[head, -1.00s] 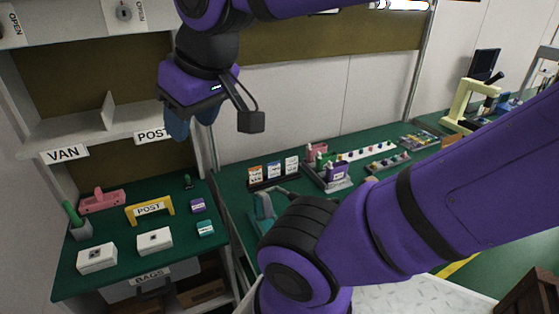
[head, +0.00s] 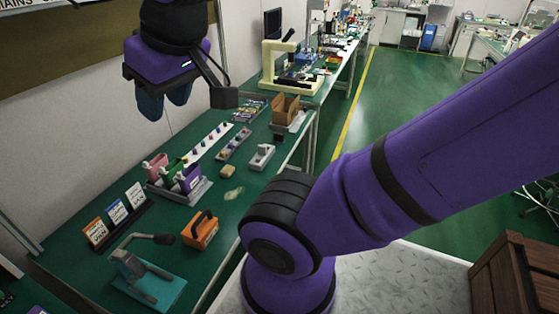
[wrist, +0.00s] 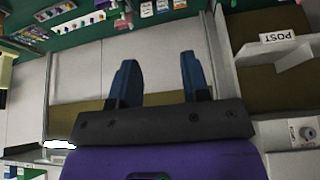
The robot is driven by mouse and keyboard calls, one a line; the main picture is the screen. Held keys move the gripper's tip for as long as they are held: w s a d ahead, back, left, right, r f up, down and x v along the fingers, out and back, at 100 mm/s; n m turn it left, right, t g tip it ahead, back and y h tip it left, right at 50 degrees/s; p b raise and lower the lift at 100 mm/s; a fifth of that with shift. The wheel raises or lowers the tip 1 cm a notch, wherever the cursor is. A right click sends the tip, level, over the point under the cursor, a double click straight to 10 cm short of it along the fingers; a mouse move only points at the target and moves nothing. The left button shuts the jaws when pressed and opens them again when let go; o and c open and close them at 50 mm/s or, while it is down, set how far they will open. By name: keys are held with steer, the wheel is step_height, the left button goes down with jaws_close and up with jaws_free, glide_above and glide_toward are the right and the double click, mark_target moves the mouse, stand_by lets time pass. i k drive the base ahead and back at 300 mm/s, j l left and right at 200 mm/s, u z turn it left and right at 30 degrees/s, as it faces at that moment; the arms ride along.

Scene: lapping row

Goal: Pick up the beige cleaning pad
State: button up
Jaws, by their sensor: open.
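A small beige block (head: 228,172), which looks like the beige cleaning pad, lies on the green bench in the head view. It is near the bench's front edge, left of a grey-white device. My gripper (head: 165,100) is raised above the back of the bench, up and left of the pad in the picture. Its two blue fingers are apart with nothing between them, as the wrist view (wrist: 159,75) also shows. I cannot make out the pad in the wrist view.
Near the pad stand an orange box with a black handle (head: 201,230), a grey-white device (head: 262,157), a tray of coloured bottles (head: 180,190) and a teal tool stand (head: 148,280). A pale patch (head: 233,193) lies beside the pad. A wooden crate (head: 525,275) is at lower right.

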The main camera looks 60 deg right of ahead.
mark_target(227, 171)
steer(key=z, duration=1.15)
steer(key=u, duration=2.05)
steer(key=z, duration=2)
steer(key=i+l+u, duration=0.25)
steer(key=l, duration=0.3)
steer(key=i+l+u, duration=0.1)
steer(key=i+l, duration=0.05)
steer(key=l, duration=0.1)
